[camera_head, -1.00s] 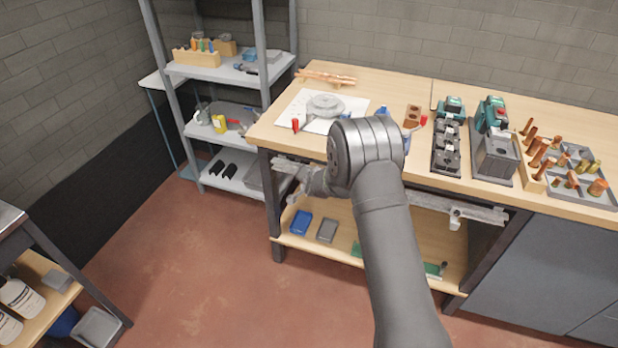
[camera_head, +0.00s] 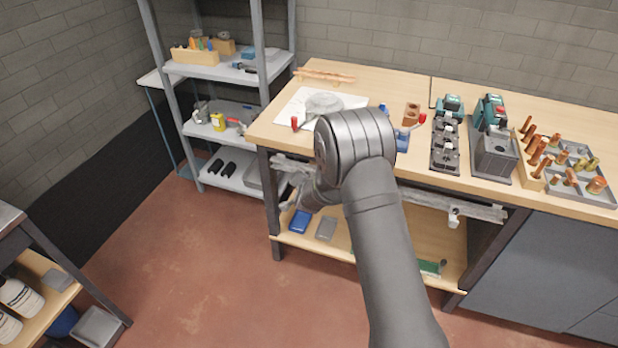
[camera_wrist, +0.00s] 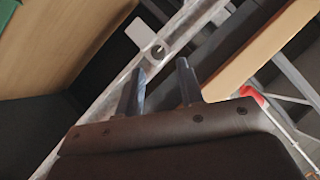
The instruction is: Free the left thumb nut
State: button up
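A pale metal rail (camera_wrist: 112,100) runs diagonally through the wrist view. On it is a bracket with a rounded pale tab (camera_wrist: 139,32) and a small round nut-like part (camera_wrist: 158,51). I cannot tell for sure that this is the left thumb nut. My gripper (camera_wrist: 161,67) is open, its two dark fingers apart with nothing held between them. The nut-like part appears just beyond the fingertips, near the gap between them. In the head view the rail (camera_head: 480,212) hangs below the workbench's front edge; my arm hides its middle and most of my gripper.
The workbench top (camera_head: 270,125) overhangs the rail, and a lower shelf (camera_head: 345,235) lies beneath it with a blue box (camera_head: 300,221) and a grey box (camera_head: 326,229). A metal shelf unit (camera_head: 225,72) stands to the left. The floor in front is open.

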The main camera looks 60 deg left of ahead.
jog(key=shift+t, duration=0.3)
jog(key=shift+x, duration=2.6)
jog(key=shift+f, duration=0.1)
jog(key=shift+d, duration=0.1)
jog(key=shift+c, duration=0.2)
jog(key=c, duration=0.6)
jog(key=shift+o, duration=0.2)
